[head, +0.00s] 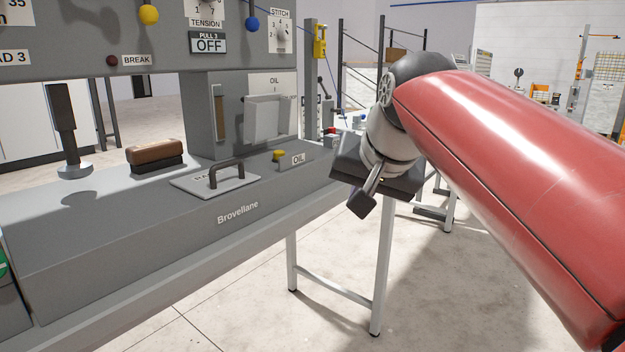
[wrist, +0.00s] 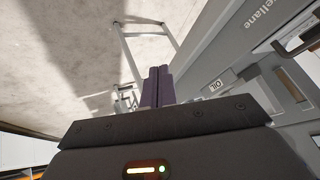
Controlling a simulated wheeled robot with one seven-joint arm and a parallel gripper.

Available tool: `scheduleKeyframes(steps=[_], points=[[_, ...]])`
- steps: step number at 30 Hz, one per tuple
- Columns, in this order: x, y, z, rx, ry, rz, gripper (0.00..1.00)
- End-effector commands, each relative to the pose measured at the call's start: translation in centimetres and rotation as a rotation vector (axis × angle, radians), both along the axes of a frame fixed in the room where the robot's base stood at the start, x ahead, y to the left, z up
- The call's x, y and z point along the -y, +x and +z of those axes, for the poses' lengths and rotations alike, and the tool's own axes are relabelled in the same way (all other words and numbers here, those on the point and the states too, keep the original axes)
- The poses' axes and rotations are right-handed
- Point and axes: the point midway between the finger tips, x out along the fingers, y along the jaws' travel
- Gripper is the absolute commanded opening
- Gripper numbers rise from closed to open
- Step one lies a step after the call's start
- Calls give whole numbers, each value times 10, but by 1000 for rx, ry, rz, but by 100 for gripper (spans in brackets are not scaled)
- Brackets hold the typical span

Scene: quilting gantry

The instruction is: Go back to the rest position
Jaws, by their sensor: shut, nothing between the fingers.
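My gripper (head: 363,203) hangs in the air at the end of my red arm, just right of the grey machine's (head: 150,225) right end. In the head view its fingers point down and look closed. In the wrist view the dark fingers of my gripper (wrist: 157,84) lie side by side, shut, with nothing seen between them. They point over the floor, apart from the machine beside them.
The machine bed holds a brush with a brown back (head: 156,154), a plate with a handle (head: 214,181) and a yellow oil cap (head: 279,155). A white-legged stand (head: 382,265) is below my gripper. Open floor (head: 250,310) lies in front.

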Motion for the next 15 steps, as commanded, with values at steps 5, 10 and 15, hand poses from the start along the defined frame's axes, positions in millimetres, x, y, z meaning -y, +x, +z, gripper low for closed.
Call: scheduleKeyframes(steps=[5,10,15], points=[[39,-64,-78,-43,-119,25,0],[67,-123,-159,-90,-212,69,0],[81,-162,-215,-125,-262,107,0]])
